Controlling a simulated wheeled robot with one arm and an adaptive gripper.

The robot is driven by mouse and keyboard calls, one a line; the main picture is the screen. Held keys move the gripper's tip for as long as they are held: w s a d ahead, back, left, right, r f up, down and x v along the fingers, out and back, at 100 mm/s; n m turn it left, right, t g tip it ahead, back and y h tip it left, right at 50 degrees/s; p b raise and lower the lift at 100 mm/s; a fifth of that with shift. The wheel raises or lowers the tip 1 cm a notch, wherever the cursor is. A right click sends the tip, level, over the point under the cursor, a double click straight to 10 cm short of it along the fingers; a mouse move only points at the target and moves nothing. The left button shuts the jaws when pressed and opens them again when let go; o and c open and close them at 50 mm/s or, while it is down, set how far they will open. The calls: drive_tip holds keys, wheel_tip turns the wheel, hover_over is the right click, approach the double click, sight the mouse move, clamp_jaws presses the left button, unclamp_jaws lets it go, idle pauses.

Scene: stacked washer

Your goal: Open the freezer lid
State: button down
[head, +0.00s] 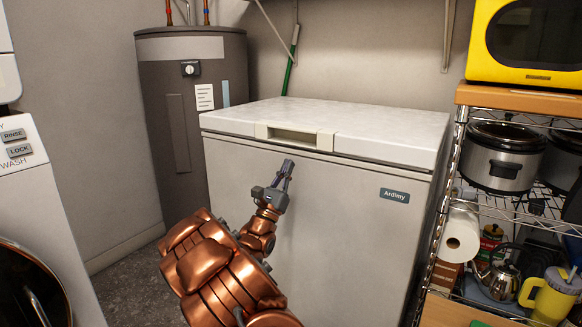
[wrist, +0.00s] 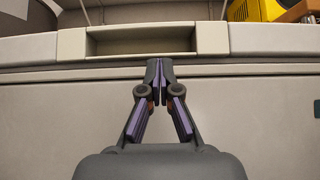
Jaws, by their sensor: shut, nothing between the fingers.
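The white chest freezer (head: 320,230) stands against the back wall with its lid (head: 345,119) closed. A beige recessed handle (head: 293,136) sits at the middle of the lid's front edge; the recess (wrist: 140,41) also shows at the top of the wrist view. My gripper (head: 288,163) is shut and empty, in front of the freezer's front face and just below the handle. In the wrist view its fingertips (wrist: 159,64) meet just under the recess. I cannot tell whether they touch the freezer.
A grey water heater (head: 193,105) stands behind left, and a washer (head: 35,200) is at the far left. A wire shelf (head: 480,205) with a slow cooker (head: 500,156) and a yellow microwave (head: 527,42) stands close on the right. A wall bracket (head: 447,35) is above the lid.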

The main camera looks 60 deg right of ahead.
sight(299, 142)
drive_tip(key=b+x, duration=0.2)
drive_tip(key=x, duration=0.6)
drive_tip(key=shift+s+d+r+b, duration=0.1)
drive_tip(key=shift+d+r+b, duration=0.2)
drive_tip(key=shift+b, duration=0.1)
